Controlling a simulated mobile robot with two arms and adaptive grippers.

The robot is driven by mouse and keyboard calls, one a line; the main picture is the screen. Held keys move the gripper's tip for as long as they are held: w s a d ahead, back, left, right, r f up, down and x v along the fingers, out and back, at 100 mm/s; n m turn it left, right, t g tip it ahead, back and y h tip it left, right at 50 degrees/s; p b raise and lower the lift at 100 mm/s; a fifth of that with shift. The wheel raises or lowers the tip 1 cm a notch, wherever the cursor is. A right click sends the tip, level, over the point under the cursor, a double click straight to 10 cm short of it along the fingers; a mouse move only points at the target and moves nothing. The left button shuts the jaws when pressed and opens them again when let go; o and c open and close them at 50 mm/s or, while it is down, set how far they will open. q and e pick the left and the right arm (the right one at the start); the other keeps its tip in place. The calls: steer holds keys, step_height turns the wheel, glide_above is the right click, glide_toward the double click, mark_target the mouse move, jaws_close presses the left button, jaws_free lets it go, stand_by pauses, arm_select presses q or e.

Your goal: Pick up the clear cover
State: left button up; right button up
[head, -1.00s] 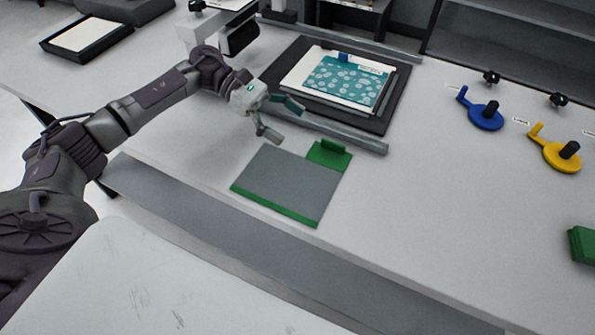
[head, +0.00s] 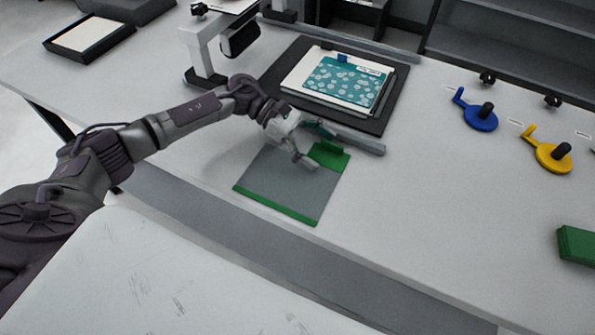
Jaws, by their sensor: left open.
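A flat grey see-through sheet with green edging, which looks like the clear cover (head: 285,187), lies on the white table. A green tab (head: 331,155) stands at its far right corner. My left gripper (head: 318,147) is open and empty, with its fingers spread above the far edge of the cover, close to the green tab. I cannot tell whether a finger touches the tab. My right gripper is not in view.
Behind the cover, a black frame (head: 393,110) holds a white board with a teal patterned sheet (head: 345,80). A grey rail (head: 352,138) lies in front of it. Blue (head: 481,118) and yellow (head: 553,157) handled discs stand at right. A green block (head: 577,245) lies at the right edge.

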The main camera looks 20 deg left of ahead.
arm_select(q)
steer(key=c, duration=1.3)
steer(key=shift+f, duration=0.1)
jaws_close()
steer(key=shift+s+f, duration=0.1)
